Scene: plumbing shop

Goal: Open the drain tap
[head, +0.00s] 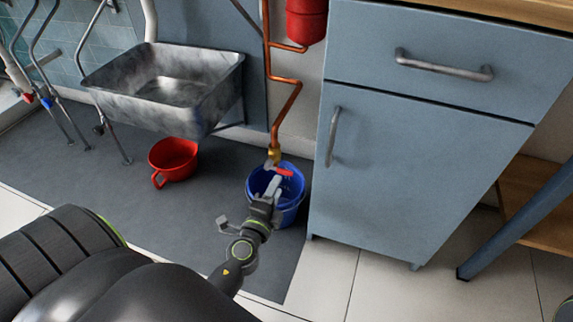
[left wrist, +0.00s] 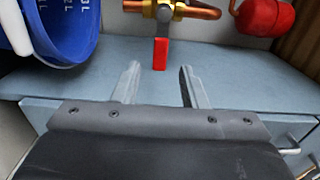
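The drain tap (head: 273,155) is a brass valve at the lower end of a copper pipe, with a red lever (head: 282,171) pointing right in the head view. In the left wrist view the brass body (left wrist: 163,10) is at the top and the red lever (left wrist: 160,54) extends toward my gripper. My left gripper (head: 273,184) is just below the lever, over a blue bucket (head: 292,212). In the left wrist view its fingers (left wrist: 159,67) are apart, with the lever's end appearing between the tips; no contact is visible. My right gripper is out of view.
A blue cabinet (head: 420,150) stands close to the right of the bucket. A metal sink (head: 170,85) is at the left, with a red pot (head: 174,158) on the grey mat (head: 100,190) below. A red vessel (head: 306,20) hangs above the tap.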

